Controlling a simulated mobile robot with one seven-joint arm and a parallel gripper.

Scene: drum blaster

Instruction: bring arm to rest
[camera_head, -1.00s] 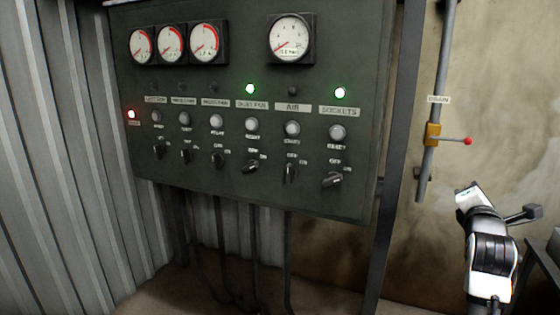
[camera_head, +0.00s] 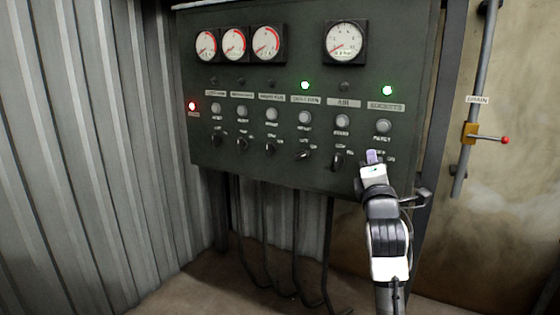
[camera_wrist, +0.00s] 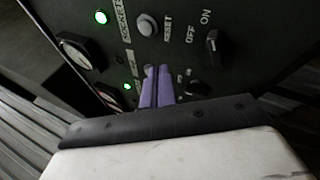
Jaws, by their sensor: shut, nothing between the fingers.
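My arm reaches up from the lower right in the head view, and my gripper (camera_head: 374,157) is at the lower right part of the dark green control panel (camera_head: 290,178), in front of the sockets switch. In the wrist view my gripper (camera_wrist: 156,72) shows as two purple fingers, closed together and empty, pointing toward the panel face. The sockets switch (camera_wrist: 212,45) and its reset button (camera_wrist: 147,25) show beyond the fingers there. I cannot tell the gap between fingertips and panel.
Green lamps are lit above dust fan (camera_head: 305,85) and sockets (camera_head: 387,90); a red lamp (camera_head: 192,106) is lit at left. Several gauges (camera_head: 344,42) line the top. A drain pipe with a red-tipped valve lever (camera_head: 504,140) stands at right. Corrugated wall (camera_head: 90,150) is at left.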

